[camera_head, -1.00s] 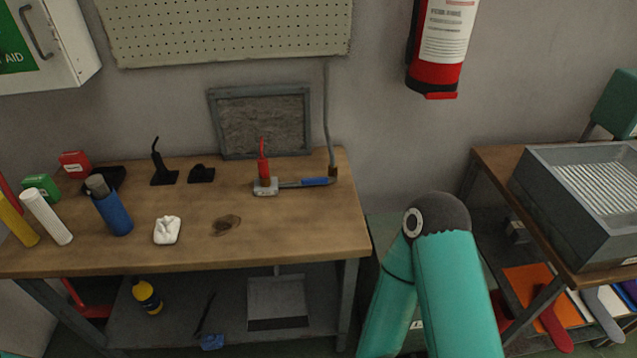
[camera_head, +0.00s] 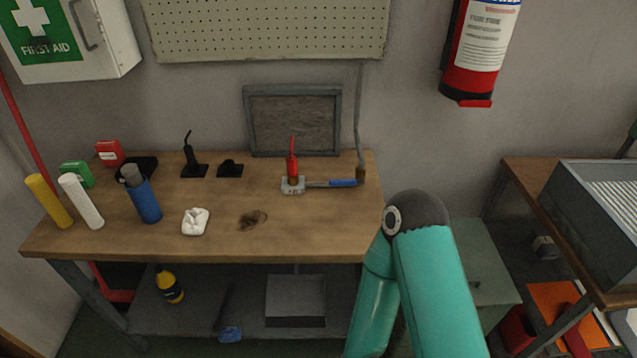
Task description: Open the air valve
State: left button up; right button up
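A grey pipe (camera_head: 359,115) runs down the wall to a small brownish fitting (camera_head: 361,174) at the back right of the wooden workbench (camera_head: 310,228). A blue handle or sleeve (camera_head: 343,183) lies level beside that fitting, on a thin rod leading left to a pale metal block (camera_head: 292,186). An upright red lever-like piece (camera_head: 292,164) stands on the block. I cannot tell for sure which of these is the air valve. A teal arm of mine rises at the lower right, in front of the bench's right end. Neither gripper shows.
Blue, white and yellow cylinders stand at the bench's left, near red and green boxes. A white crumpled item (camera_head: 195,221) lies at the front. A fire extinguisher (camera_head: 480,55) hangs on the wall. Another table (camera_head: 540,190) with a grey tray stands right.

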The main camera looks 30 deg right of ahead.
aim_at(333, 182)
jog(key=u, duration=0.15)
jog(key=k, duration=1.1)
jog(key=z, duration=0.55)
jog(key=i, duration=1)
jog(key=u, duration=0.1)
